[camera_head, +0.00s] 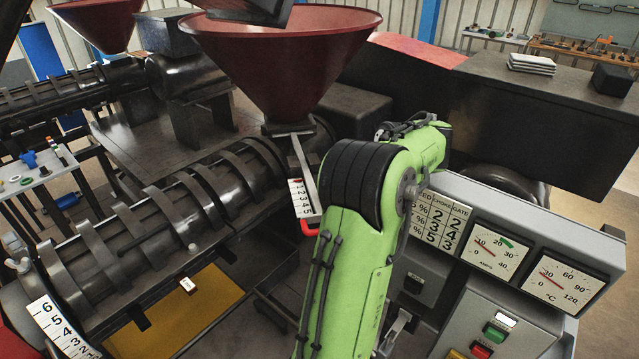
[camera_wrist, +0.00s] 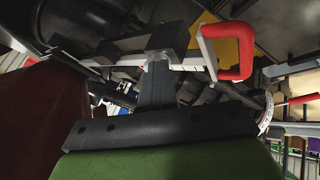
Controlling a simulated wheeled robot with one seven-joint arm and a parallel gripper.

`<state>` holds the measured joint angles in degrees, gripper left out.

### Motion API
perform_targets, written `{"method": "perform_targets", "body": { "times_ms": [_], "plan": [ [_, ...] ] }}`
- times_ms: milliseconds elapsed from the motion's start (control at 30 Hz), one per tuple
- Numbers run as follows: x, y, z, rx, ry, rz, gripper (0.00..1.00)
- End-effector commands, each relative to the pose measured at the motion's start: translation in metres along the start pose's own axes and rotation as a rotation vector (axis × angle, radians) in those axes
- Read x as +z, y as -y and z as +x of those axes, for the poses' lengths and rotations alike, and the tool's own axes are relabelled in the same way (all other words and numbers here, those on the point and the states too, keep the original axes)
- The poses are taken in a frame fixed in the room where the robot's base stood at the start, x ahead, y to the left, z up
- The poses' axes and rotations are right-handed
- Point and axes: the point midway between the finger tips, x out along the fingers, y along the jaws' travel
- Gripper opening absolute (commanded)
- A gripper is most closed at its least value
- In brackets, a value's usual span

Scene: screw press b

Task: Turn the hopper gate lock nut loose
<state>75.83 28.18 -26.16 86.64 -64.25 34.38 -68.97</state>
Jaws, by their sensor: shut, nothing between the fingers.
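The dark red hopper (camera_head: 285,65) stands above the press barrel. Below its neck is the gate, with a grey lever (camera_head: 303,165), a white number scale (camera_head: 301,197) and a red handle (camera_head: 311,226). In the wrist view the red handle (camera_wrist: 235,52) is at upper right and the hopper (camera_wrist: 38,125) at left. My gripper (camera_wrist: 157,60) is shut and empty, its tips close to the dark gate parts; I cannot tell whether they touch. In the head view my green arm hides the fingers. I cannot make out the lock nut clearly in either view.
The ribbed barrel (camera_head: 190,205) runs left below the hopper. A grey panel with gauges (camera_head: 497,248) and buttons is right of my arm. A large dark box (camera_head: 540,110) stands behind it. A second hopper (camera_head: 97,22) is at the back left.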

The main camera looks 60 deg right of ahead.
Motion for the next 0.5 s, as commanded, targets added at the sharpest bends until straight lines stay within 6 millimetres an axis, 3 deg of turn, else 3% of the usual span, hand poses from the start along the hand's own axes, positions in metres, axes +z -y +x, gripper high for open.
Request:
{"method": "perform_targets", "body": {
  "times_ms": [333, 500],
  "plan": [
    [-0.011, -0.011, 0.010, 0.003, -0.006, -0.004, 0.00],
    [-0.020, -0.021, -0.011, 0.010, -0.006, -0.010, 0.00]
  ]
}}
